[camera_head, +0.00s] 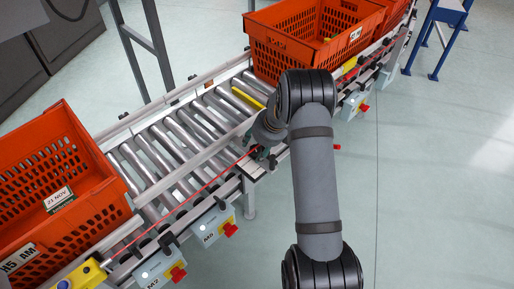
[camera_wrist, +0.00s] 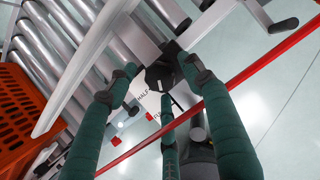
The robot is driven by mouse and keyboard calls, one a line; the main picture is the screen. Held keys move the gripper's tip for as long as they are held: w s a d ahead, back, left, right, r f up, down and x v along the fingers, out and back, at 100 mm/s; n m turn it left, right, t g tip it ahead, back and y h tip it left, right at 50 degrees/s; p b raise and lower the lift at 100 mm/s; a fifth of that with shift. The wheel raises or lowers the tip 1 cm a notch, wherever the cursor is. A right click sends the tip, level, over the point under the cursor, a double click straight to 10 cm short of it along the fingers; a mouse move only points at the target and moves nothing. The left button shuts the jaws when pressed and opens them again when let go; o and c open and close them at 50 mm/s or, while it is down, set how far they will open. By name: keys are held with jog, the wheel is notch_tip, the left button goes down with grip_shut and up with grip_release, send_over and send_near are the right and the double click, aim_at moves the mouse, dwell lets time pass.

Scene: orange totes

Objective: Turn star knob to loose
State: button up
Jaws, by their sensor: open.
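A dark knob (camera_wrist: 160,75), which looks like the star knob, sits at the conveyor's side edge in the wrist view. A white plate (camera_wrist: 148,100) beside it carries printed words, one reading HALF; the others are partly hidden. My gripper (camera_wrist: 158,86) has green fingers, spread open around the knob, with tips on its left, right and below. I cannot tell whether any finger touches it. In the head view my gripper (camera_head: 260,153) is at the near rail of the conveyor, and my arm hides the knob there.
The roller conveyor (camera_head: 165,150) runs diagonally, with orange totes at the left (camera_head: 50,180) and the upper right (camera_head: 290,55). A red cord (camera_wrist: 262,62) runs along its side near my fingers. Grey boxes with red buttons (camera_head: 216,226) hang below the rail. Open floor lies right.

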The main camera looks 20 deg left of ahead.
jog(key=shift+c, duration=1.3)
jog(key=c, duration=0.8)
jog(key=shift+r, duration=0.1)
jog(key=shift+c, duration=0.3)
jog(key=shift+w+n, duration=0.15)
jog(key=shift+n, duration=0.15)
jog(key=shift+w+n+g, duration=0.1)
jog(key=shift+n+g, duration=0.2)
jog(key=shift+n, duration=0.3)
jog(key=n+g, duration=0.1)
jog(key=n, duration=0.2)
jog(key=shift+w+r+n+y, duration=0.1)
jog(key=shift+n+y, duration=0.2)
jog(key=shift+y, duration=0.1)
jog(key=n+g+p, duration=0.1)
jog(key=n+g, duration=0.1)
jog(key=n, duration=0.2)
jog(key=shift+w+a, duration=0.1)
jog(key=shift+a+n+g, duration=0.1)
jog(key=shift+n+g, duration=0.3)
jog(key=shift+n, duration=0.8)
jog(key=shift+h, duration=0.3)
